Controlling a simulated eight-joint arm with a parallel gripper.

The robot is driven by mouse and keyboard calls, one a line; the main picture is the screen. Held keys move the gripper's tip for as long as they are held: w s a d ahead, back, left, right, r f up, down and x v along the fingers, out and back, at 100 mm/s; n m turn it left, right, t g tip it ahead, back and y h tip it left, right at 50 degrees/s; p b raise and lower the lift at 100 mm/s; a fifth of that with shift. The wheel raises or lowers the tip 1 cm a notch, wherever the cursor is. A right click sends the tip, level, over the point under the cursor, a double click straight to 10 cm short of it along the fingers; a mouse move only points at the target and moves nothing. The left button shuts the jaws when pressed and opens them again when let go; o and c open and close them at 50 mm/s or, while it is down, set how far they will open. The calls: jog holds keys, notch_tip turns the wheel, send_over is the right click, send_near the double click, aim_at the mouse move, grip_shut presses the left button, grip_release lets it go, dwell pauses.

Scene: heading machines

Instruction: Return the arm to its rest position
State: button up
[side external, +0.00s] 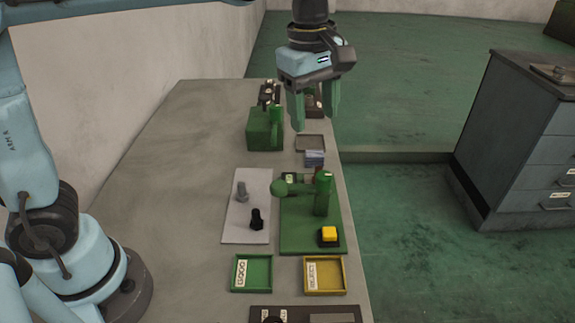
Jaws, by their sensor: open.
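My gripper (315,112) hangs in the air above the far end of the grey bench (165,150), pointing down. Its two green fingers are apart, and I see nothing between them. Behind and below it stands a green block-shaped machine (262,130); the fingers partly hide what is at the far end. My light blue arm comes in from the left, and its base shows at the lower left.
A green press (322,195) with a yellow button (329,233) stands mid-bench. Beside it a pale plate (240,222) bears a grey and a black bolt. A green tray (268,273) and a yellow tray (323,290) lie nearer. A drawer cabinet (520,130) stands right. The bench's left side is clear.

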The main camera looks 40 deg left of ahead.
jog(key=s+a+f+m+t, duration=0.6)
jog(key=s+a+f+m, duration=0.2)
jog(key=m, duration=0.7)
jog(key=s+a, duration=0.2)
jog(key=shift+s+a+f, duration=0.2)
jog(key=shift+a, duration=0.15)
jog(key=shift+o, duration=0.3)
